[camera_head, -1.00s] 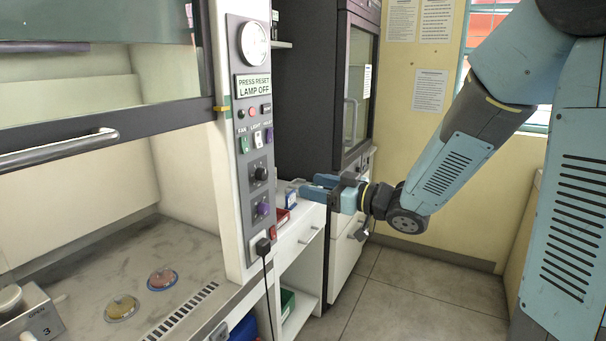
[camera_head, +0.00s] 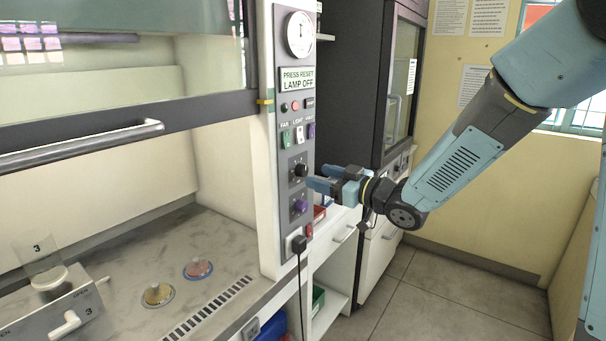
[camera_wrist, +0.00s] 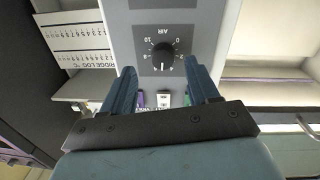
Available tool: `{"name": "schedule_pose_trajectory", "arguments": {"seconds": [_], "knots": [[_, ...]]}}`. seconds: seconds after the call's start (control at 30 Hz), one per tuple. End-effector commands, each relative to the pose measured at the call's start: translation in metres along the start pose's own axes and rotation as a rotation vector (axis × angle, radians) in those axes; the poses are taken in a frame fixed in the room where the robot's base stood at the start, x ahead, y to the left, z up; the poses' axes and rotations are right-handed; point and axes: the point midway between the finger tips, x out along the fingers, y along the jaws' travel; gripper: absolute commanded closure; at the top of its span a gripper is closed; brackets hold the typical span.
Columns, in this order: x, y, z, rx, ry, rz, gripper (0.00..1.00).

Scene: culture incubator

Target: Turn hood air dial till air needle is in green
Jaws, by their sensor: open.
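The black air dial (camera_head: 299,170) is on the grey control panel of the hood. In the wrist view the dial (camera_wrist: 162,56) sits under the word AIR, upside down, with a number scale around it. My gripper (camera_head: 312,178) is just right of the panel, its blue fingers pointing at it. In the wrist view my gripper (camera_wrist: 165,85) is open, with fingers on either side of the dial's line and nothing between them; it looks short of the dial. The round gauge (camera_head: 300,34) is at the panel top; its needle is too small to read against any green band.
A purple knob (camera_head: 299,206) is below the air dial, and coloured switches (camera_head: 298,134) are above it. A black plug with a cable (camera_head: 298,243) is lower down. Two dishes (camera_head: 198,268) lie on the hood's worktop. A dark cabinet (camera_head: 350,90) stands behind my gripper.

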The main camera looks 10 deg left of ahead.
Motion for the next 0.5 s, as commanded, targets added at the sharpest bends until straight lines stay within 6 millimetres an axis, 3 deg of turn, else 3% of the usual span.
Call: {"name": "schedule_pose_trajectory", "arguments": {"seconds": [0.2, 0.5], "knots": [[0.029, -0.001, 0.0, 0.001, 0.001, -0.002, 0.4], [0.04, 0.0, 0.0, 0.001, 0.0, 0.0, 0.4]]}}
